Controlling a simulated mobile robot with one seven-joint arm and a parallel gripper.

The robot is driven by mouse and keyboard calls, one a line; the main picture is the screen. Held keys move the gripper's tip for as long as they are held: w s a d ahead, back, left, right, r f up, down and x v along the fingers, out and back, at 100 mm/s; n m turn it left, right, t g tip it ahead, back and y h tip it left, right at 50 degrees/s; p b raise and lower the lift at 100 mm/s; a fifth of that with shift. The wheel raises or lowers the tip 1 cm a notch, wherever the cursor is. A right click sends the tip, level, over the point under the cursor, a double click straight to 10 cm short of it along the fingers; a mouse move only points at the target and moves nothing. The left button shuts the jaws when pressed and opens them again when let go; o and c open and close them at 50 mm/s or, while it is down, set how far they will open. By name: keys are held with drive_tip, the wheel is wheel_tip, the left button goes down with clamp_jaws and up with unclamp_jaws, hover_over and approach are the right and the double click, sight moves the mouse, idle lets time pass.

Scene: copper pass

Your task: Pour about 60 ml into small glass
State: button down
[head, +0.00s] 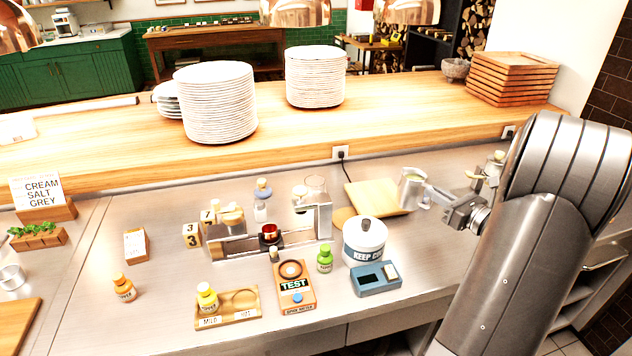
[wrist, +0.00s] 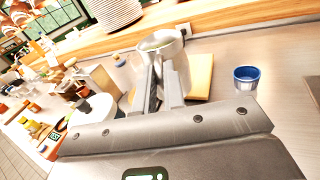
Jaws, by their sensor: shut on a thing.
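My gripper (head: 432,194) is shut on a metal jug (head: 411,186) and holds it near the wooden board at the back of the steel counter. In the wrist view the two fingers (wrist: 163,88) meet the near side of the jug (wrist: 174,52), whose open mouth shows at the top. The jug looks roughly upright or slightly tilted; its contents are not clear. A small clear glass (head: 316,185) stands left of the jug, behind the metal stand, apart from it. No pouring stream shows.
A white KEEP COLD tub (head: 364,245), a blue device (head: 376,279) and a green bottle (head: 324,259) stand in front. The wooden board (head: 378,198) lies under or beside the jug. A blue-rimmed cup (wrist: 246,80) stands right of the jug. Plate stacks (head: 215,105) fill the shelf behind.

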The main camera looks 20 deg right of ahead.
drive_tip(key=w+a+f+n+g+y, duration=0.2)
drive_tip(key=w+a+n+g+y, duration=0.1)
drive_tip(key=w+a, duration=0.7)
drive_tip(key=shift+a+n+y, duration=0.65)
drive_tip(key=shift+n+y, duration=0.05)
drive_tip(key=shift+y, duration=0.5)
drive_tip(key=w+a+r+g+h, duration=0.4)
drive_tip(key=w+a+g+h, duration=0.2)
drive_tip(key=w+g+h, duration=0.1)
drive_tip(key=shift+w+a+g, duration=0.2)
drive_tip(key=shift+w+g, duration=0.3)
drive_tip(key=shift+w, duration=0.1)
drive_tip(key=shift+r, duration=0.2)
drive_tip(key=shift+w+a+f+g+h, duration=0.1)
drive_tip(key=shift+w+a+g+h, duration=0.2)
drive_tip(key=shift+w+g+h, duration=0.15)
drive_tip(key=shift+w+a+f+g, duration=0.1)
drive_tip(key=shift+w+a+g, duration=0.05)
drive_tip(key=shift+g, duration=0.2)
drive_tip(key=shift+w+a+h+b, duration=0.1)
drive_tip(key=shift+h+b, duration=0.2)
drive_tip(key=shift+h, duration=0.05)
